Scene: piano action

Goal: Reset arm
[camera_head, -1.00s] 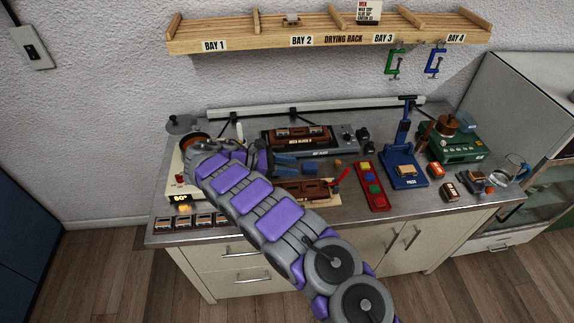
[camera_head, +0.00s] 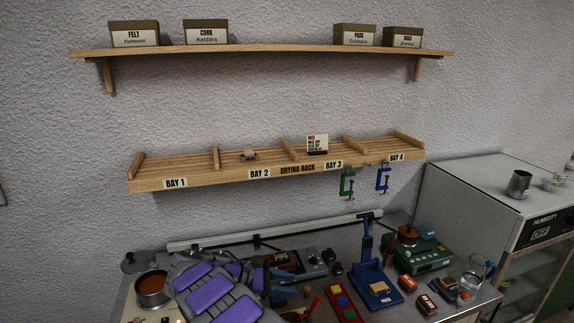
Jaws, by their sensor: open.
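My purple and grey arm reaches in from the bottom edge over the left part of the workbench (camera_head: 395,222). My gripper (camera_head: 282,276) is at its far end, low over the bench near the grey machine (camera_head: 312,262). Its fingers point right, with blue parts showing. They are small and partly hidden by the arm, and I see nothing held between them. The lower arm is cut off by the frame.
A pot of brown liquid (camera_head: 152,287) stands left of my arm. Above are the drying rack (camera_head: 222,172) and a shelf (camera_head: 270,50). A humidity cabinet (camera_head: 470,190) is at right.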

